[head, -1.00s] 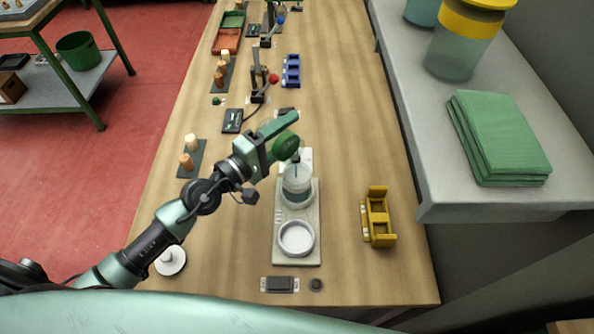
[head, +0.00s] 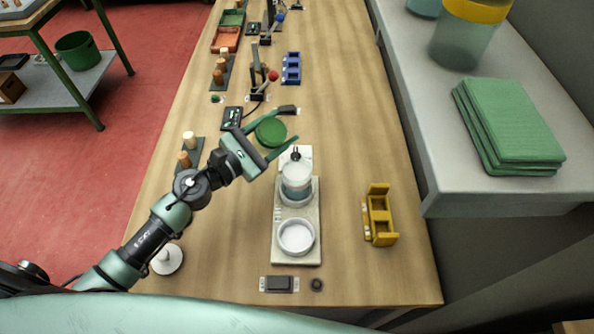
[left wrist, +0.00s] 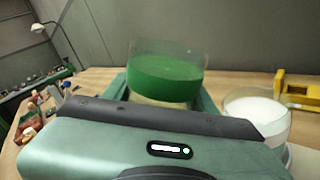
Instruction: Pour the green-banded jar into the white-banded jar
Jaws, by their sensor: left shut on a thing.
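The green-banded jar (head: 270,131), clear glass with a wide green band, is held between the fingers of my left gripper (head: 272,132). In the left wrist view the jar (left wrist: 166,75) looks upright. I cannot tell what is inside it. The white-banded jar (head: 297,177) stands on the rear spot of a pale two-place stand (head: 283,218), below and right of the held jar in the head view. It also shows in the left wrist view (left wrist: 258,113), apart from the held jar. My right gripper is not in view.
A round white ring or dish (head: 296,237) is on the stand's front spot. A yellow holder (head: 379,215) stands to the right. A tray with corks (head: 186,155) lies left, near my arm. A grey shelf (head: 440,185) with green cloths is further right.

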